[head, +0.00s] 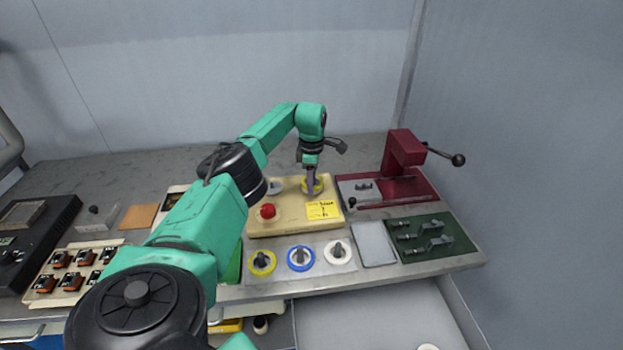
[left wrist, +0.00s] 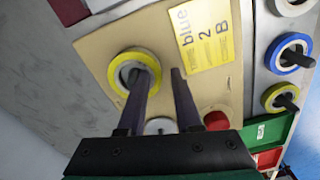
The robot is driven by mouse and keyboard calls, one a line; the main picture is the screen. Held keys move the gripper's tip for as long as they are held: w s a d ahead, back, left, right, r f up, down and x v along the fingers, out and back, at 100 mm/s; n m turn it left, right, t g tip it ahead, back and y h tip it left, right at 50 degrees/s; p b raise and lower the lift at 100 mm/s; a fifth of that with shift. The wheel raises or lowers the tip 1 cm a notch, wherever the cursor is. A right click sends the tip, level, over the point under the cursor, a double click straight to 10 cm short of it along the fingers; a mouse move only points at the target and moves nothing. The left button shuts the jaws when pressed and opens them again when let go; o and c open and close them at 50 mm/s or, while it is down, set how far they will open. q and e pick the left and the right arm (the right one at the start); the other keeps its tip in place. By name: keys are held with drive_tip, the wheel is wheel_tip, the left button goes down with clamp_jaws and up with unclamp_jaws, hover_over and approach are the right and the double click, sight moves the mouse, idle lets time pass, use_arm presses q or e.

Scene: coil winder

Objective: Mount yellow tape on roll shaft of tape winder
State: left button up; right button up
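A yellow tape ring (head: 318,187) with a pale inner rim lies on the beige winder base (head: 285,222); it also shows in the left wrist view (left wrist: 117,82). My left gripper (head: 311,188) is above it, pointing down. In the left wrist view my left gripper (left wrist: 161,72) has its fingers apart. One fingertip overlaps the ring's hole and the other is outside its right edge; contact cannot be told. A pale disc (head: 275,187) is on the base to the left. Another yellow tape (head: 262,272) sits around a dark peg on the front plate. My right gripper is out of view.
Blue tape (head: 301,268) and white tape (head: 338,262) sit on pegs beside the front yellow tape. A red button (head: 268,210) and yellow note (head: 322,210) are on the base. A dark red lever press (head: 405,150) and green tool mat (head: 455,230) stand right.

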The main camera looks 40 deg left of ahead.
use_arm(q)
drive_tip(key=shift+w+a+r, duration=0.15)
drive_tip(key=shift+w+r, duration=0.05)
drive_tip(key=shift+w, duration=0.05)
drive_tip(key=shift+r, duration=0.1)
drive_tip(key=shift+w+r, duration=0.1)
drive_tip(key=shift+r, duration=0.2)
wheel_tip(320, 180, up, 14)
drive_tip(key=shift+s+f, duration=0.25)
drive_tip(key=shift+f, duration=0.1)
